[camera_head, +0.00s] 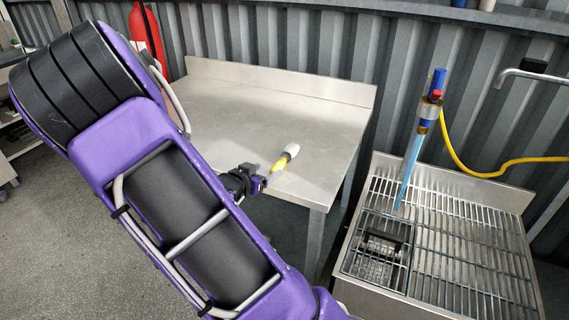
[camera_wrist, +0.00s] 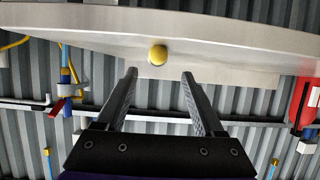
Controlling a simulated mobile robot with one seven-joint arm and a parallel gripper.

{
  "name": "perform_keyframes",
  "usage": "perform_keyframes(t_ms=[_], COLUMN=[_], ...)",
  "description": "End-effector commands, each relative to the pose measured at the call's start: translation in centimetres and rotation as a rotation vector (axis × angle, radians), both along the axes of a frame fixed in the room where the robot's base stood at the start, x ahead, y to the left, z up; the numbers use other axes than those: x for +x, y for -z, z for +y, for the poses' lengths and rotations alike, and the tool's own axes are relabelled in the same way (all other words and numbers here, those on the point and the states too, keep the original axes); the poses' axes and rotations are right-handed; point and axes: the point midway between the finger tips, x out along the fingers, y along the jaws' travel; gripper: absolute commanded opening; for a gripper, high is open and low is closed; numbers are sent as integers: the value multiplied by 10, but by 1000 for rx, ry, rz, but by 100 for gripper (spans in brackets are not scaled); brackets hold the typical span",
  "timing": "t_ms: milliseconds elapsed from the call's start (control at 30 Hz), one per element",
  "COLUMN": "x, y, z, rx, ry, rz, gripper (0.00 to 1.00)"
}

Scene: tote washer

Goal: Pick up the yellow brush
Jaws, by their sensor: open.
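The yellow brush (camera_head: 281,162) lies on the steel table (camera_head: 245,95) near its right front edge, with its pale bristle end pointing away to the right. In the wrist view, the brush shows end-on as a yellow round tip (camera_wrist: 158,55) on the tabletop, beyond and between the fingers. My gripper (camera_head: 262,183) is at the near end of the brush in the head view. In the wrist view, my gripper (camera_wrist: 160,75) is open with nothing between its fingers. Part of the brush's handle end is hidden by my gripper in the head view.
A red extinguisher (camera_head: 147,35) hangs behind. Most of the tabletop is bare.

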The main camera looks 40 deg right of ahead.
Motion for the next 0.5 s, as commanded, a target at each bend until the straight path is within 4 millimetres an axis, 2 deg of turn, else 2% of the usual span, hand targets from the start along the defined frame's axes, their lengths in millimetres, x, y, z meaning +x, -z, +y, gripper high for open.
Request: perform_keyframes(t_ms=[267,500], x=[10,23], y=[9,24], z=[-18,-48], rx=[-1,-1], ry=[0,2], rz=[-1,-1], gripper=[70,70])
